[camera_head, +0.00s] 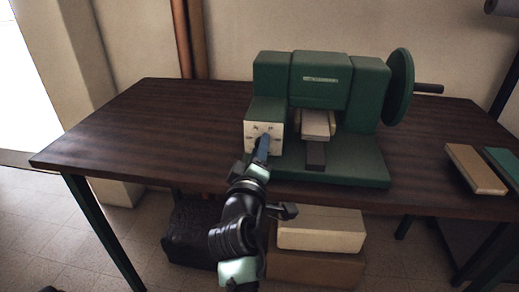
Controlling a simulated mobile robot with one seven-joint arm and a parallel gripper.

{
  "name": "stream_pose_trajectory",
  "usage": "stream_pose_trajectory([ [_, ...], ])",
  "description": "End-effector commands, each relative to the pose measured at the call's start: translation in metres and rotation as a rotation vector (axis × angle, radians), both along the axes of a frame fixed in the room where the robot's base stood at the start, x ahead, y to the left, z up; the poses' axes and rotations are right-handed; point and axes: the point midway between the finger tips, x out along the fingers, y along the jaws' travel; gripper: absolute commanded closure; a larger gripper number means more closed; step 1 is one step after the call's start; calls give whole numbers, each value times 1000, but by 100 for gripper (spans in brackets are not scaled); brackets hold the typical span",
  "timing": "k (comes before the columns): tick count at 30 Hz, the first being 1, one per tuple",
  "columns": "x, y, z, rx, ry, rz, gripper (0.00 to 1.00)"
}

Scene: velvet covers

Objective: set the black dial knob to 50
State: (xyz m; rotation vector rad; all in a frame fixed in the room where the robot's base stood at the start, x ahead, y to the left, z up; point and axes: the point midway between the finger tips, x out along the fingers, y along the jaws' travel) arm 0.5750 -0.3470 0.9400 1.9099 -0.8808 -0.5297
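A green machine (322,80) stands on the dark wooden table. A pale panel (252,131) with small dark marks is on its left front. The black dial knob cannot be made out; my gripper and arm cover part of the panel. My gripper (264,142) is at the lower right of the panel, seen from behind and very close to it or touching. Whether its fingers are open or shut does not show.
The dark table (150,120) is clear to the left of the machine. A large green wheel (400,87) with a dark handle is on the machine's right side. A tan block (474,168) and a green block (506,165) lie at the right. Boxes (322,230) stand under the table.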

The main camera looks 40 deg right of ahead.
Motion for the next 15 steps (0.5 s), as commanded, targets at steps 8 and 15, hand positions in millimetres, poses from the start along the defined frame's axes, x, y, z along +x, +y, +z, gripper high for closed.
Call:
stream_pose_trajectory([
  [8, 0, 0, 0, 0, 1, 0, 31],
  [15, -2, 2, 0, -1, 2, 0, 31],
])
